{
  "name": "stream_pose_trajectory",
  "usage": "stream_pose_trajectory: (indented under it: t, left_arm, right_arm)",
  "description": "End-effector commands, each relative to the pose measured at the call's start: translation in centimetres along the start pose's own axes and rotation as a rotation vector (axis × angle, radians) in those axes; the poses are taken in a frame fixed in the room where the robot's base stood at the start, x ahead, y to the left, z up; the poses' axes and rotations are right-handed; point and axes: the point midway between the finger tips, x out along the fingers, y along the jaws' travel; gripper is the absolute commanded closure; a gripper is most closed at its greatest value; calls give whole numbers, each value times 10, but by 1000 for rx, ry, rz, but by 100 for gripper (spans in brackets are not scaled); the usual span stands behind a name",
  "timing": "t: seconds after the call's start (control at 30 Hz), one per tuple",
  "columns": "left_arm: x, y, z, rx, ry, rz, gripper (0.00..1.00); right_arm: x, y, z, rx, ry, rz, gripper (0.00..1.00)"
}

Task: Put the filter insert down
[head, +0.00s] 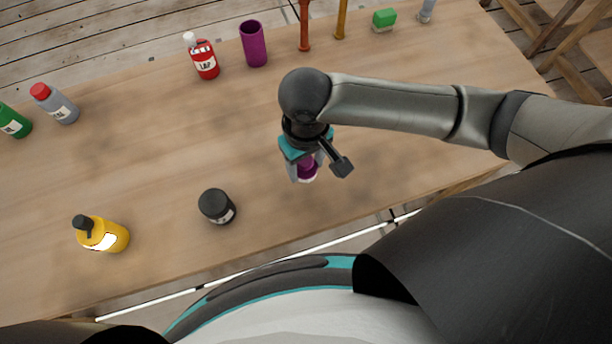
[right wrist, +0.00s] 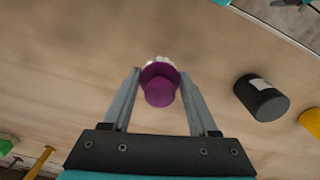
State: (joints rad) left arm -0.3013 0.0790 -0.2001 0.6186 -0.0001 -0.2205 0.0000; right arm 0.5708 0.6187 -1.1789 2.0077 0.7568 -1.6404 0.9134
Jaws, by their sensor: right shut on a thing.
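The filter insert is a small purple piece with a pale rim (head: 308,171). It is between the fingers of my right gripper (head: 305,172), over the table near its front edge. In the right wrist view the purple insert (right wrist: 160,88) sits between the two grey fingertips of the right gripper (right wrist: 160,85), which is shut on it. I cannot tell whether its underside touches the table. The gripper's body hides part of it in the head view. My left gripper is not in view.
On the wooden table (head: 150,150), a black jar (head: 216,206) stands left of the right gripper and a yellow bottle (head: 101,234) farther left. A purple cup (head: 254,44), a red bottle (head: 203,57) and a green block (head: 384,19) stand along the back. The table's middle is clear.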

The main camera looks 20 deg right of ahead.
Motion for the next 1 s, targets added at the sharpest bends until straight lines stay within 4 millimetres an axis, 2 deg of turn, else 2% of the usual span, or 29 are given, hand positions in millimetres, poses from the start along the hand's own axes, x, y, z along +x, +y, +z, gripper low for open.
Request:
stream_pose_trajectory:
  t: [0.03, 0.27, 0.5, 0.87, 0.9, 1.0]
  left_arm:
    - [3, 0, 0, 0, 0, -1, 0]
    - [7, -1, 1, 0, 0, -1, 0]
    - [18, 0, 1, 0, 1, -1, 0]
    - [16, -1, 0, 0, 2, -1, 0]
    - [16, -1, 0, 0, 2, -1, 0]
    - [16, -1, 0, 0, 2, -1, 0]
  right_arm:
    - [8, 0, 0, -1, -1, 0, 93]
    - [23, -1, 0, -1, -1, -1, 93]
    - [57, 0, 0, -1, -1, -1, 93]
    - [59, 0, 0, 0, -1, -1, 93]
    - [58, 0, 0, -1, 0, -1, 37]
    - [58, 0, 0, -1, 0, -1, 26]
